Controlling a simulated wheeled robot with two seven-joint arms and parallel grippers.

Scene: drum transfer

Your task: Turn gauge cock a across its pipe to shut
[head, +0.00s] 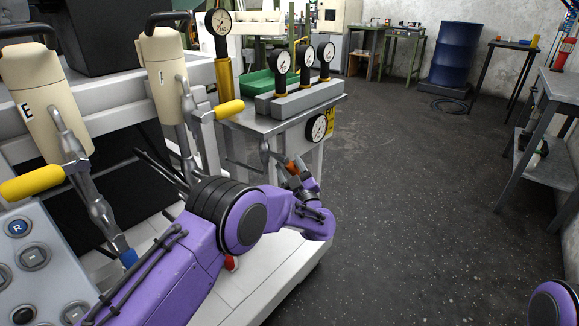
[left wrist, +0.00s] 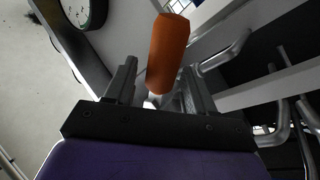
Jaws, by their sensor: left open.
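An orange handle (left wrist: 168,52), which looks like a gauge cock's lever, shows large in the left wrist view. It also shows small in the head view (head: 293,167), beside the grey gauge stand. My left gripper (left wrist: 160,68) is open, with one finger on each side of the handle's lower part. I cannot tell whether either finger touches it. In the head view my left gripper (head: 291,168) is small and partly hidden by my purple arm. The cock's body and pipe are mostly hidden, and no letter shows on it. My right gripper is out of view.
A round dial (head: 319,127) sits on the stand's front, close to the left gripper. Several gauges stand on top. Cream cylinders with yellow-gripped levers (head: 229,109) and a button panel (head: 28,257) are at left. Open floor (head: 410,200) lies to the right.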

